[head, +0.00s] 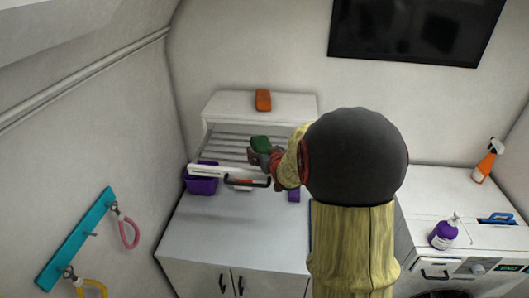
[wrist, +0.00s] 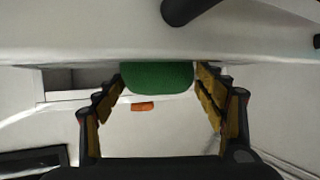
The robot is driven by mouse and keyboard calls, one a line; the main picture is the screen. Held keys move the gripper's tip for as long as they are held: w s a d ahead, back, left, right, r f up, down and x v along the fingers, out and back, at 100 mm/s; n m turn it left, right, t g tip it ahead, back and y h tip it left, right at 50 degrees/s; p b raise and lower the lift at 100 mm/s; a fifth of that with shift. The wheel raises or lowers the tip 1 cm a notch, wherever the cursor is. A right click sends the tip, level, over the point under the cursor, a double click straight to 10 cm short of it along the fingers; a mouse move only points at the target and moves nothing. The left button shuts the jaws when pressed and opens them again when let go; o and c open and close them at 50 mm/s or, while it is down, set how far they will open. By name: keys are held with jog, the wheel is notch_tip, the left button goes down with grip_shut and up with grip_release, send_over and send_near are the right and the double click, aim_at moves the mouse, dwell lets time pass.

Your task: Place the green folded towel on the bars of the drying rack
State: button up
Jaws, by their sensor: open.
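The green folded towel (head: 261,143) shows at the bars of the drying rack (head: 222,146), just beyond my gripper (head: 265,158). In the wrist view the green towel (wrist: 157,77) lies between and ahead of my two fingertips (wrist: 162,82). The fingers are apart, with a gap at the towel's right side; I cannot tell whether the left finger touches it. The towel seems to lie on the bars, but my gripper and arm hide its underside and part of the rack.
An orange object (head: 263,99) stands on top of the white rack housing. A purple bin (head: 201,180) sits at the rack's front left, and a black handle (head: 247,182) is at its front. The counter (head: 220,228) in front is mostly clear. A purple bottle (head: 443,234) stands at right.

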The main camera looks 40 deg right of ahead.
jog(key=shift+r, duration=0.25)
jog(key=v, duration=1.2)
jog(key=s+a+r+n+g+y, duration=0.1)
jog(key=s+a+g, duration=0.15)
jog(key=a, duration=0.65)
jog(key=s+a+r+n+g+y, duration=0.1)
jog(key=s+a+r, duration=0.15)
jog(key=a, duration=0.55)
jog(key=s+a+f+n+g+y, duration=0.1)
jog(key=s+a+n+g+y, duration=0.2)
jog(key=s+a, duration=0.9)
jog(key=a+y, duration=0.1)
jog(key=a, duration=0.1)
jog(key=shift+s+a+f+b, duration=0.25)
jog(key=shift+a+f+b, duration=0.05)
jog(key=shift+f+b, duration=0.1)
jog(key=shift+f, duration=0.15)
notch_tip(320, 180, down, 29)
jog(key=b, duration=2.8)
jog(key=shift+r+b, duration=0.2)
jog(key=shift+b, duration=0.15)
